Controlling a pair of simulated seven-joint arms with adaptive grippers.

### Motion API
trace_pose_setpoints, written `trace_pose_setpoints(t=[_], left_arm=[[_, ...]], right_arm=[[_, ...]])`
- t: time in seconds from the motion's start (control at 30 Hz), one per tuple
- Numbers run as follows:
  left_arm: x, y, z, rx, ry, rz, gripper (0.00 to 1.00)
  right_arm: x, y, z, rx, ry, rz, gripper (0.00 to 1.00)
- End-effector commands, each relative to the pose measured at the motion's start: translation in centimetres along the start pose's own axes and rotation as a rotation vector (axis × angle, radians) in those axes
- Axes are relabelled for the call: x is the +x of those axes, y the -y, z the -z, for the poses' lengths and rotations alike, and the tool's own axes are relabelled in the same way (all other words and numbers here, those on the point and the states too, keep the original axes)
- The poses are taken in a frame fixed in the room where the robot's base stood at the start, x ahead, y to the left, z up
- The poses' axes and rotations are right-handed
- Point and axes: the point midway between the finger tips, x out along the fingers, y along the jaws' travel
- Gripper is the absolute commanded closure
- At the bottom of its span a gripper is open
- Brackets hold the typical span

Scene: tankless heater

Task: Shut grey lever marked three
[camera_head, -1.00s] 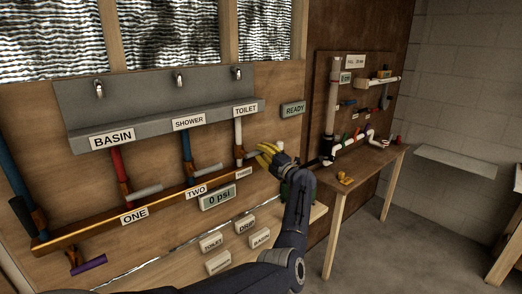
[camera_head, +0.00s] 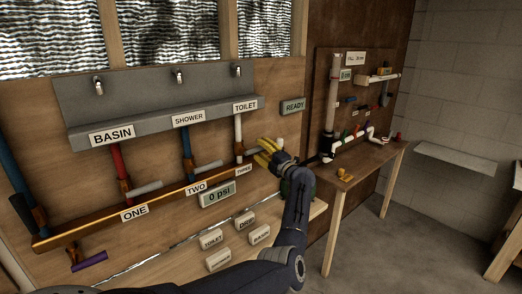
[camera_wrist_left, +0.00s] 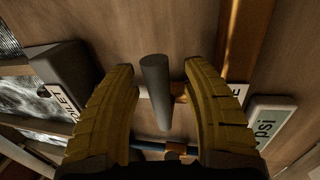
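The grey lever of valve three (camera_head: 247,156) sits at the foot of the white pipe (camera_head: 238,129) under the TOILET label. The THREE label (camera_head: 243,170) is just below it. In the left wrist view the grey lever (camera_wrist_left: 156,90) points toward the camera, between my two yellow fingers, with a gap on each side. My left gripper (camera_head: 263,152) is open at the right of the lever; it also shows in the left wrist view (camera_wrist_left: 160,75). An orange part (camera_wrist_left: 179,92) shows behind the lever. My right gripper is not in view.
Levers ONE (camera_head: 146,187) and TWO (camera_head: 207,166) sit left along the brown rail (camera_head: 90,226). A gauge (camera_head: 217,194) reads 0 psi. A READY sign (camera_head: 292,106) is above right. Label blocks such as DRIP (camera_head: 246,223) sit below. A wooden bench (camera_head: 362,165) stands right.

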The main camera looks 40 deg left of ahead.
Motion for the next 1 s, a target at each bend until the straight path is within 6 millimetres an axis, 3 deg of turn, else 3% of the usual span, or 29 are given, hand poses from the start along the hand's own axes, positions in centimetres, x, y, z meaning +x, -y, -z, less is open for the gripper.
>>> trace_pose_setpoints(t=[0.33,0.8,1.0], left_arm=[[-1.2,0.0,-0.1,-0.002,0.001,0.0,0.52],[-8.9,0.0,-0.1,-0.001,0.002,0.0,0.52],[-11.0,0.0,0.0,-0.001,0.0,0.001,0.52]], right_arm=[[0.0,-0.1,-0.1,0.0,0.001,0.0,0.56],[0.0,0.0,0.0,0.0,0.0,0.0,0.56],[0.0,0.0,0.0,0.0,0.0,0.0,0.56]])
